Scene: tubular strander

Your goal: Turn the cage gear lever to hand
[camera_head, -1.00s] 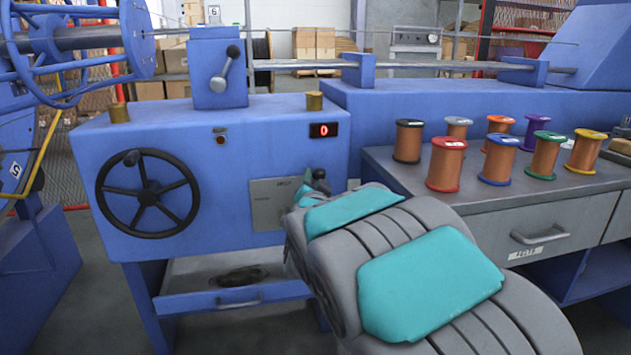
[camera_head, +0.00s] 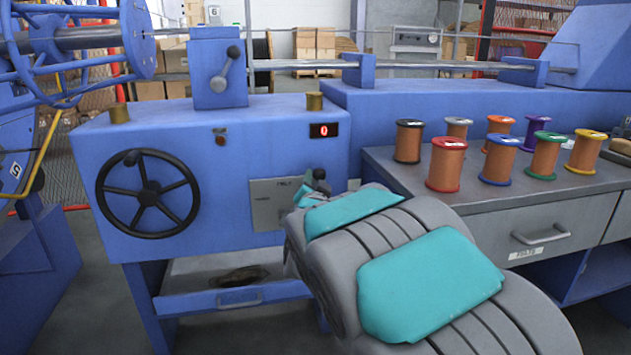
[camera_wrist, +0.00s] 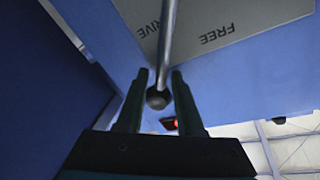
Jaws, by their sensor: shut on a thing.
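In the wrist view a grey metal lever rod (camera_wrist: 168,40) with a dark ball knob (camera_wrist: 157,98) runs between the fingers of my gripper (camera_wrist: 159,88). The gripper is shut on the lever near its knob. Behind the rod is a grey plate (camera_wrist: 235,15) with the word "FREE" and a partly covered word ending in "RIVE". In the head view the plate (camera_head: 270,205) is on the front of the blue gearbox cabinet (camera_head: 240,150). I cannot read any "hand" mark.
A black handwheel (camera_head: 148,193) is left of the plate, and a second ball-ended lever (camera_head: 226,70) stands on top of the cabinet. A red display (camera_head: 325,130) reads 0. Wire spools (camera_head: 446,165) stand on the bench (camera_head: 400,170) at right.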

